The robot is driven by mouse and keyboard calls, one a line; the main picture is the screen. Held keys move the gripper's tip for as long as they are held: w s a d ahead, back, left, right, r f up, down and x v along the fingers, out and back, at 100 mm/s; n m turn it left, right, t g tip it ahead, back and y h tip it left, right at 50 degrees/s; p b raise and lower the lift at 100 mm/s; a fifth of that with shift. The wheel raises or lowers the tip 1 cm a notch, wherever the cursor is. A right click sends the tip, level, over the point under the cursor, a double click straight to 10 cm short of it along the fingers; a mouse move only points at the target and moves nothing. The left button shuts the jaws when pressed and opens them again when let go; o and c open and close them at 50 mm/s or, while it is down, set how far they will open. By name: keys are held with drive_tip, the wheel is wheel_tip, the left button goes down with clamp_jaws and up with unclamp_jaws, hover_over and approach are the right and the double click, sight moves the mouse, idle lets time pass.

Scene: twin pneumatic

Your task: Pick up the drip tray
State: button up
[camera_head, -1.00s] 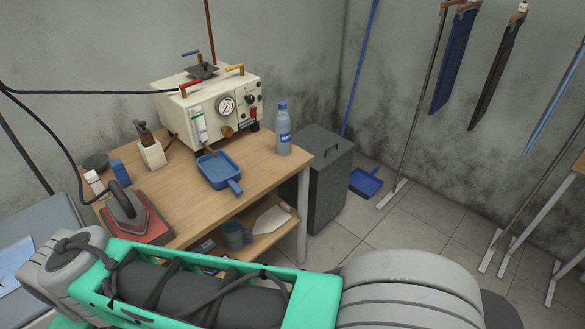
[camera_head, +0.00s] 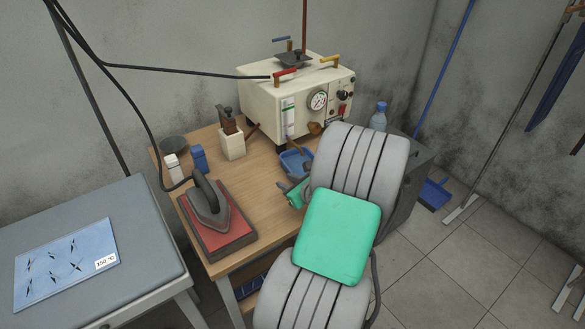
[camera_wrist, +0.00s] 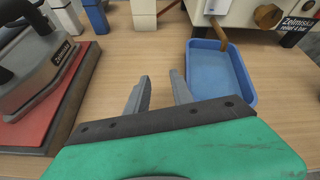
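The drip tray is a shallow blue tray (camera_head: 297,160) on the wooden table, in front of the cream machine. My arm hides most of it in the head view. In the wrist view the blue tray (camera_wrist: 222,72) lies ahead and to the right of my gripper (camera_wrist: 158,85), under a brown spout. My gripper's two grey fingers are apart with only bare table visible between them. The tray's handle is not visible in the wrist view.
The cream machine (camera_head: 290,100) stands behind the tray. An iron (camera_head: 208,203) rests on a red pad (camera_head: 222,240) to the left. A bottle (camera_head: 379,116) stands behind my arm. A white block (camera_head: 232,146) and a blue container (camera_head: 199,158) stand at the back left.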

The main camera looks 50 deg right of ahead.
drive_tip(key=d+m, duration=0.1)
drive_tip(key=s+d+m+h, duration=0.1)
drive_tip(key=d+m, duration=0.1)
drive_tip(key=d, duration=0.1)
drive_tip(key=shift+s+f+m+t+h, duration=0.3)
drive_tip(key=shift+s+m, duration=0.05)
drive_tip(key=shift+m, duration=0.05)
drive_tip(key=x, duration=0.7)
drive_tip(key=shift+d+f, duration=0.25)
drive_tip(key=shift+c, duration=0.2)
clamp_jaws()
drive_tip(key=shift+r, duration=0.1)
